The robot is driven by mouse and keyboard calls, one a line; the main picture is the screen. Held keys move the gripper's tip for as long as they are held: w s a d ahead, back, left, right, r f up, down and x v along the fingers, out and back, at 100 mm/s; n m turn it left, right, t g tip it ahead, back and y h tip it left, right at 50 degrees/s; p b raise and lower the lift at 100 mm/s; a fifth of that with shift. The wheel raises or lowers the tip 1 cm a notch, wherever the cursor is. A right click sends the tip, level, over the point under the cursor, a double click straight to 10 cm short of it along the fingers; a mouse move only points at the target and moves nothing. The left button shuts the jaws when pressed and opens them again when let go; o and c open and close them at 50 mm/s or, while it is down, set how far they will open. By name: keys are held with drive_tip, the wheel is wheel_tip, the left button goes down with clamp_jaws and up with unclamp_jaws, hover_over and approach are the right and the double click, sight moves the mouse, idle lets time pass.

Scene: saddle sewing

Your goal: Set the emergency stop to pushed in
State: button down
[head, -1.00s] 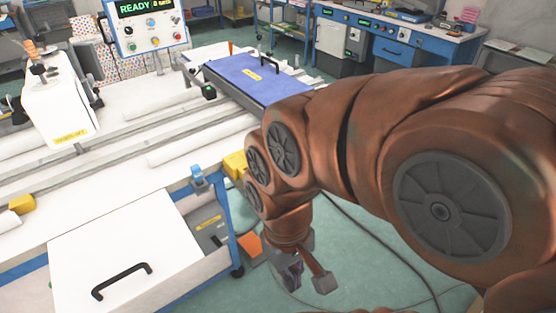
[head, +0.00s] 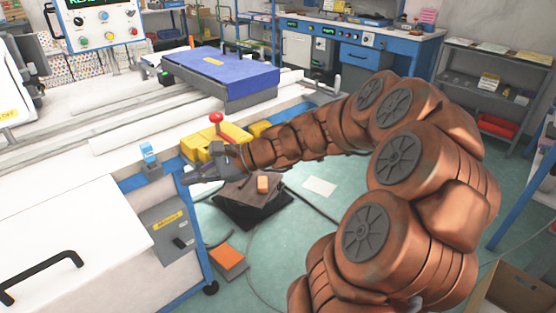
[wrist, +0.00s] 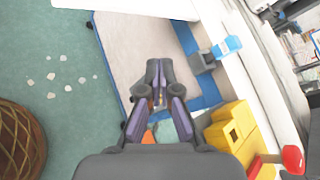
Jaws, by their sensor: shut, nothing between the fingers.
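A red round knob (head: 216,118) stands up on a stem by the yellow blocks (head: 218,143) at the table's front edge; it also shows at the lower right of the wrist view (wrist: 292,158). A control panel (head: 100,20) at the top left carries several buttons, among them a red button (head: 133,31). I cannot tell which of these is the emergency stop, nor how far either is pressed. My gripper (head: 188,180) is shut and empty, pointing left in front of the table edge, left of and below the knob. Its fingers also show in the wrist view (wrist: 158,85).
A blue clamp-like block (head: 148,153) sits on the table edge close to my gripper. A white drawer front with a black handle (head: 40,278) stands at the lower left. A blue case (head: 220,68) lies on the table. A dark pedal-like stand (head: 245,205) is on the floor below.

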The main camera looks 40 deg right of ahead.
drive_tip(key=s+d+f+m+t+h+b, duration=0.1)
drive_tip(key=d+f+m+t+h+b, duration=0.4)
drive_tip(key=d, duration=0.7)
drive_tip(key=s+d+f+m+t+h+b, duration=0.1)
drive_tip(key=s+d+f+m+h, duration=0.15)
drive_tip(key=d+m, duration=0.7)
drive_tip(key=d+f+m+t+h+b, duration=0.3)
drive_tip(key=d+f, duration=0.1)
drive_tip(key=d, duration=1.1)
drive_tip(key=w+b, duration=0.3)
drive_tip(key=w, duration=1)
drive_tip(key=shift+w, duration=0.3)
